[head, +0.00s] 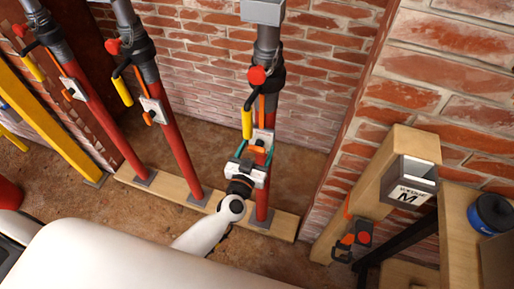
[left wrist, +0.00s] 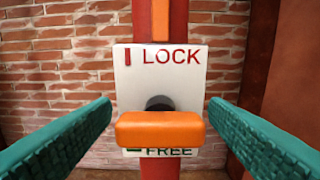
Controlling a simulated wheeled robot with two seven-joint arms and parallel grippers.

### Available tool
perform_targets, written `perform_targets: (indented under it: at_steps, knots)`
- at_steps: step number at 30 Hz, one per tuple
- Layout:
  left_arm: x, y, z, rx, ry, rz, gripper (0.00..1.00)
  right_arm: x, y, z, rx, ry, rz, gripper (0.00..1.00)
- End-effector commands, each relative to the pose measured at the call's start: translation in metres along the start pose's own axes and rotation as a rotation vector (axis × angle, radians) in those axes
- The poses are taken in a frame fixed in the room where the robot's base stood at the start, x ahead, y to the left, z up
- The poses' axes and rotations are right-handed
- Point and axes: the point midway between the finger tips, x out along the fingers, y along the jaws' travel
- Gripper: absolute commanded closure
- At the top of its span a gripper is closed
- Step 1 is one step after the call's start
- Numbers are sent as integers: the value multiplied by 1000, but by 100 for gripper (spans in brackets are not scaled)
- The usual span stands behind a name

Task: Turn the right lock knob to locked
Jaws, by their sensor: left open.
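The right lock knob (left wrist: 160,129) is an orange bar on a white plate (left wrist: 185,85) fixed to the right red prop (head: 263,190). In the left wrist view the bar lies level, covering part of the lower FREE label; the LOCK label with an upright red bar is above it. My left gripper (head: 255,152) is at this plate in the head view. Its teal fingers are open, one on each side of the knob, with gaps on both sides in the left wrist view. My right gripper is in neither view.
All stand on a wooden sill board (head: 150,196). Brick walls are behind and right. A wooden post with a grey box marked M (head: 420,168) and a blue object (head: 490,213) are at right.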

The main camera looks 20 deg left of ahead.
Motion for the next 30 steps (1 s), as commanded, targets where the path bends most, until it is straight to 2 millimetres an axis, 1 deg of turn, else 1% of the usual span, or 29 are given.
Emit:
perform_targets:
  at_steps: [3,11,14,19,20,26,30]
  knots:
    - [6,0,0,1,1,-1,31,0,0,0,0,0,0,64]
    - [7,0,0,1,1,-1,31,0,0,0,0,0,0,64]
    - [6,0,0,1,1,-1,46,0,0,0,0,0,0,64]
    - [6,0,0,1,0,-1,73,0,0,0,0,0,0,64]
    - [6,0,0,1,0,-1,76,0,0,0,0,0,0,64]
    - [6,0,0,-15,1,-1,76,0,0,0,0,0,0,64]
    - [6,0,0,-58,1,-1,76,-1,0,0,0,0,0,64]
